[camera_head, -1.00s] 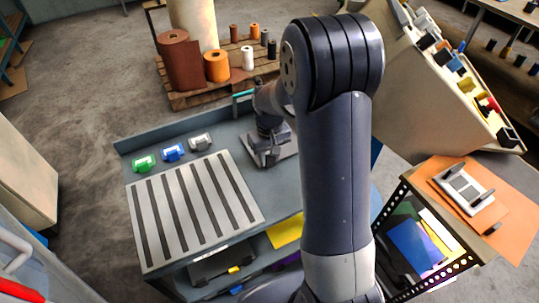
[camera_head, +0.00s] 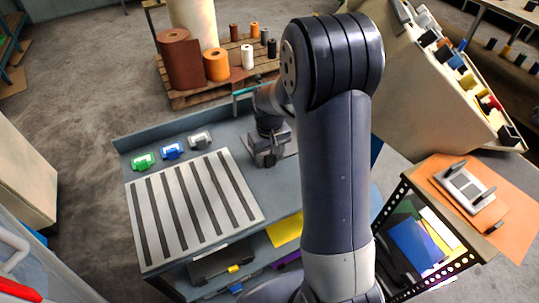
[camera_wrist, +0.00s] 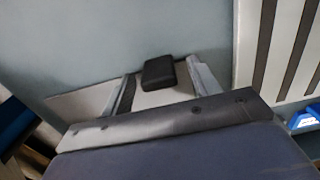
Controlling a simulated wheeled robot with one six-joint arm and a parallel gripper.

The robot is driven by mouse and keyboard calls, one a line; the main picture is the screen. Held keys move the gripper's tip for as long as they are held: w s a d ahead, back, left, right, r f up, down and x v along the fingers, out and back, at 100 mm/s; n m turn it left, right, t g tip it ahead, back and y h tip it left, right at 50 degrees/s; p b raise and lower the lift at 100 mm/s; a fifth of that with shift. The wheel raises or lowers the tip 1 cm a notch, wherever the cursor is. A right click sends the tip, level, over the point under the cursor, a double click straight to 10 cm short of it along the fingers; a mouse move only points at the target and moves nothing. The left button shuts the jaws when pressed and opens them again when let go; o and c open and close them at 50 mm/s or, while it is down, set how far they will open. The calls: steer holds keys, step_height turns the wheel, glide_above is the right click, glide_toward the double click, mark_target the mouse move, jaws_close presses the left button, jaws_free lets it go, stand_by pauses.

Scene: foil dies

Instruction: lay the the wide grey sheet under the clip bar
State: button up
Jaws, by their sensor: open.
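My gripper (camera_wrist: 165,82) is open. In the wrist view its two fingers stand on either side of a small black block (camera_wrist: 158,72), with a gap to each side. A flat pale grey piece (camera_wrist: 88,101) lies beneath the fingers and shows to their left; it may be the wide grey sheet, but my gripper hides much of it. In the head view my gripper (camera_head: 268,158) is low over the blue-grey bench, right of the slotted plate. On the side stand at right, a pale plate (camera_head: 465,187) has dark bars across it; I cannot tell whether one is the clip bar.
The slotted plate (camera_head: 190,210) covers the front left of the bench (camera_head: 235,135). Green (camera_head: 143,162), blue (camera_head: 172,151) and grey (camera_head: 200,140) clip-like pieces lie behind it. Coloured sheets (camera_head: 415,243) fill the side rack. A pallet (camera_head: 190,98) with rolls stands behind.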

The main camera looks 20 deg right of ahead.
step_height(320, 180, up, 11)
steer(key=shift+f, duration=0.1)
stand_by(0.3)
step_height(320, 180, down, 11)
steer(key=shift+r, duration=0.1)
steer(key=shift+r+p, duration=0.3)
stand_by(0.3)
steer(key=shift+f, duration=0.15)
